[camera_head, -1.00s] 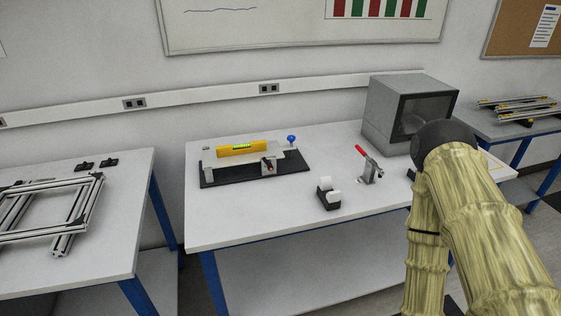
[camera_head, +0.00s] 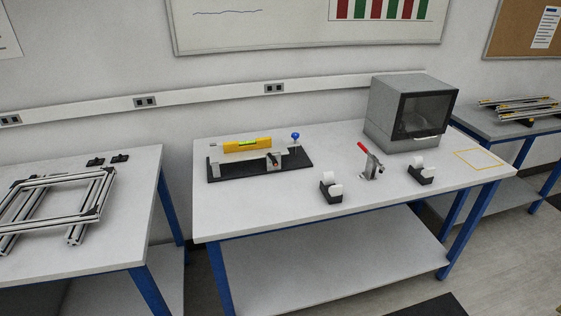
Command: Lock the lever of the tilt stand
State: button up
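The tilt stand (camera_head: 218,172) is on the middle table, toward its back left. It has a black base and a grey plate, with a yellow spirit level (camera_head: 247,146) on top. A small lever (camera_head: 273,160) with a dark, reddish end is at its front side; I cannot tell its exact angle or whether it is locked. A blue ball knob (camera_head: 295,136) stands up at the right end of the stand. My gripper is not in view, and nothing is seen touching the stand.
A red-handled toggle clamp (camera_head: 370,164) stands between two tape dispensers, left (camera_head: 331,191) and right (camera_head: 421,176). A grey box with a dark window (camera_head: 392,132) is behind them. The table's front left (camera_head: 235,212) is clear. Aluminium frames (camera_head: 75,201) lie on the left table.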

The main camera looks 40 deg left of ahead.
aim_at(275, 162)
jog(key=u, duration=0.05)
jog(key=k, duration=0.45)
jog(key=u, duration=1.05)
jog(key=i, duration=0.45)
